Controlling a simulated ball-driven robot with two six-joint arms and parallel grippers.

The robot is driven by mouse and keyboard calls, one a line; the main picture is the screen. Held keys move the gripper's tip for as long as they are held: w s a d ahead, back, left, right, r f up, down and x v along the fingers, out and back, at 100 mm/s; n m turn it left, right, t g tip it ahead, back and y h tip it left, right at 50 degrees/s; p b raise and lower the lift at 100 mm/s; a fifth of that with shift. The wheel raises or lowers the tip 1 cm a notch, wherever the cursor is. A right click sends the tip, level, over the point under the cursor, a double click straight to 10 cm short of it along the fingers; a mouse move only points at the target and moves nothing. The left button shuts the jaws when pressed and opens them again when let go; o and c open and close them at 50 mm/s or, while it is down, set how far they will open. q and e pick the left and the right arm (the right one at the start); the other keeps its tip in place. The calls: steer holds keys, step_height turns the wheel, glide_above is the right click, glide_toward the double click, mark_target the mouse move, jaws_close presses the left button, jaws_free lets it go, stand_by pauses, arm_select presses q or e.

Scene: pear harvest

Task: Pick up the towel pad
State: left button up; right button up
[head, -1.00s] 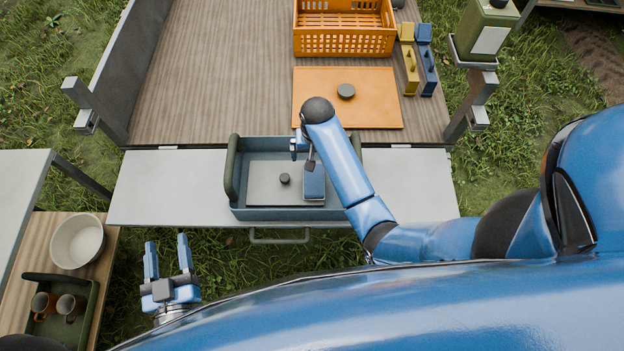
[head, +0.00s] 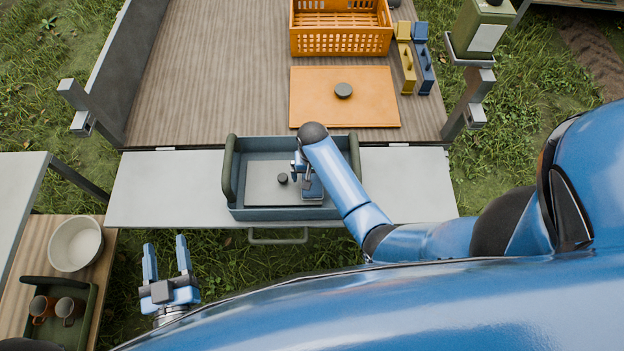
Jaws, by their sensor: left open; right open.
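A small blue pad (head: 313,192), which looks like the towel pad, lies at the right end of a grey lid inside the blue-grey tray (head: 285,213). My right gripper (head: 303,171) is open over the pad's upper end, at its grey handle. The gripper and forearm hide part of the pad and handle, and I cannot tell whether the fingers touch it. My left gripper (head: 167,262) is open and empty over the grass at the lower left, well away from the tray.
The grey lid (head: 262,182) has a dark knob. An orange board (head: 325,105), an orange crate (head: 340,43) and yellow (head: 407,68) and blue (head: 424,70) handled blocks lie on the wooden bed. A white bowl (head: 75,244) and a green tray with cups stand at left.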

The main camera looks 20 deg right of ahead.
steer(key=shift+f, duration=1.3)
steer(key=c, duration=1)
steer(key=shift+r, duration=0.1)
steer(key=shift+r+p, duration=1.75)
steer(key=shift+r, duration=8.2)
